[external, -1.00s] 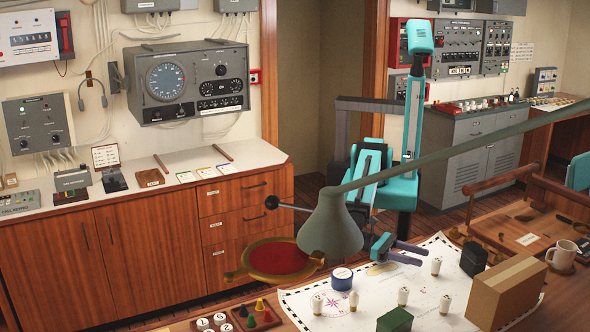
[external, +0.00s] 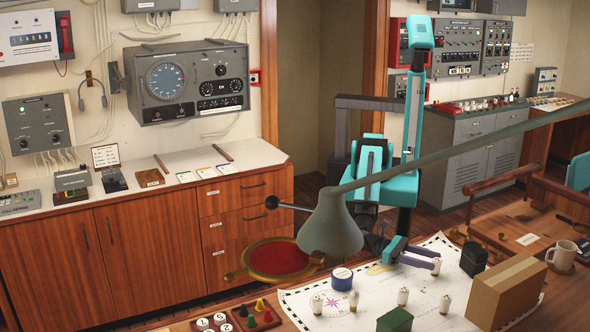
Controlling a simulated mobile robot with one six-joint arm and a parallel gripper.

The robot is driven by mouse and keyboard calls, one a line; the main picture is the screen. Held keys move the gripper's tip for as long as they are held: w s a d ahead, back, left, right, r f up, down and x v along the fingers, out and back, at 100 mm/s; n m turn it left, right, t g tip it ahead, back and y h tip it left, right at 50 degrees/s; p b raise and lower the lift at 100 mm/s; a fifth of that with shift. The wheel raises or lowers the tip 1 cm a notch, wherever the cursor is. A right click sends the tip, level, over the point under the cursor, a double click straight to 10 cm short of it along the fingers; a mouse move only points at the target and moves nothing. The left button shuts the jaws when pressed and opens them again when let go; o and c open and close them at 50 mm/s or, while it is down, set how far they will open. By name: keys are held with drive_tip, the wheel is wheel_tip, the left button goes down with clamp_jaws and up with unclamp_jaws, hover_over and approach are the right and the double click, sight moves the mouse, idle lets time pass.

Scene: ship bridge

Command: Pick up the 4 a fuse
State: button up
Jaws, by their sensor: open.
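Several small white cylindrical fuses stand on the chart (external: 375,318): one at the back (external: 436,267), others at the front left (external: 317,304), front middle (external: 353,301), centre (external: 403,296) and right (external: 445,304). Their ratings are too small to read, so I cannot tell which is the 4 A fuse. My gripper (external: 430,259) is open and low over the chart's back edge. Its purple fingers point right, with their tips at the back fuse. I cannot tell whether they touch it or whether it stands fully between them.
A blue round tin (external: 342,278), a dark green block (external: 395,320), a black box (external: 473,258) and a cardboard box (external: 506,290) stand around the fuses. A mug (external: 562,254) is at right. The lamp shade (external: 330,225) hangs at the left.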

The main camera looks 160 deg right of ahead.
sight(438, 259)
drive_tip(key=shift+p+x, duration=0.6)
drive_tip(key=shift+x, duration=1.05)
drive_tip(key=c, duration=1.1)
drive_tip(key=shift+r, duration=0.1)
drive_tip(key=shift+r+b, duration=1.3)
drive_tip(key=shift+r, duration=3.6)
